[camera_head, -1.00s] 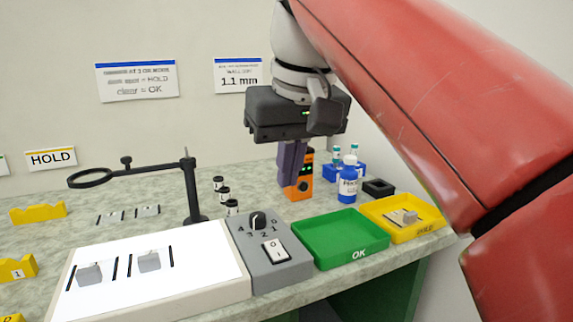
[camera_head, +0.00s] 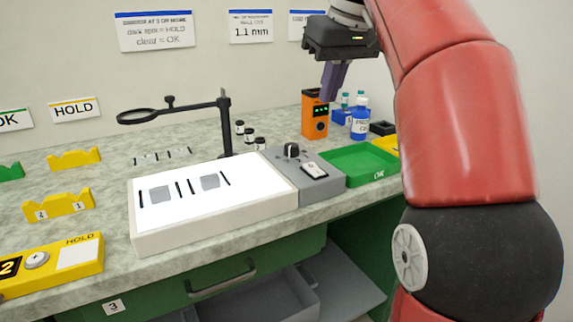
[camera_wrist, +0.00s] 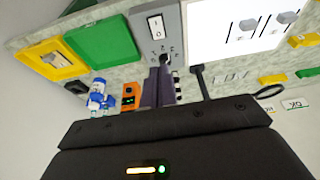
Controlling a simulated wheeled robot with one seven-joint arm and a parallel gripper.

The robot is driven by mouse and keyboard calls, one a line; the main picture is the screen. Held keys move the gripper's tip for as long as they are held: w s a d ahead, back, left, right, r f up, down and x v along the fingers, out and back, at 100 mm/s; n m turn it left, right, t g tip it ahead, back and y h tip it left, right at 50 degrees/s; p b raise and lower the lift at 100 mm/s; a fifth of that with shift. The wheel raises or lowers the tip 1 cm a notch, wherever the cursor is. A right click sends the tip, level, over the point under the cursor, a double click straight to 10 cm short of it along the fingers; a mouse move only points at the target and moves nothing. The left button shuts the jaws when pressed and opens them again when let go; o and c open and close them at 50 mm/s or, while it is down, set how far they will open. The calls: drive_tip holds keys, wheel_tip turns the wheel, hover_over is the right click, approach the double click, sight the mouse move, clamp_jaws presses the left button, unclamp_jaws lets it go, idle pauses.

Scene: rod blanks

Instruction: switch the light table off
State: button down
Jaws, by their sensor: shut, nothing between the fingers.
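The light table (camera_head: 150,236) is a white slab with a bright white top, on the bench in the head view. Two grey pieces and several dark bars show on it. The grey control box (camera_head: 328,188) joins its right end and carries a black knob (camera_head: 291,151) and a white rocker switch (camera_head: 313,169). The wrist view also shows the switch (camera_wrist: 155,26), marked I and O, and the knob (camera_wrist: 164,59). My gripper (camera_head: 331,95) is shut and empty, its purple fingers above and behind the box, apart from the switch. The fingers (camera_wrist: 158,72) point toward the box in the wrist view.
A green OK tray (camera_head: 358,165) is right of the box. An orange device (camera_head: 315,115) and blue-white bottle (camera_head: 360,120) stand behind. A magnifier on a stand (camera_head: 224,125) rises behind the light table. A yellow HOLD box (camera_head: 60,265) is at front left.

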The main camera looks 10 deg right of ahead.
sight(312, 165)
drive_tip(key=shift+d, duration=0.2)
drive_tip(key=b+x, duration=0.2)
drive_tip(key=x, duration=0.2)
drive_tip(key=b+x, duration=0.2)
drive_tip(key=x, duration=0.3)
drive_tip(key=b+x, duration=0.2)
drive_tip(key=x, duration=0.3)
drive_tip(key=shift+s+d+f, duration=0.1)
drive_tip(key=shift+s+f, duration=0.05)
drive_tip(key=shift+s, duration=0.1)
drive_tip(key=shift+p, duration=0.45)
drive_tip(key=shift+w+p, duration=0.1)
drive_tip(key=shift+p, duration=0.5)
drive_tip(key=shift+f+b, duration=0.2)
drive_tip(key=shift+b, duration=0.15)
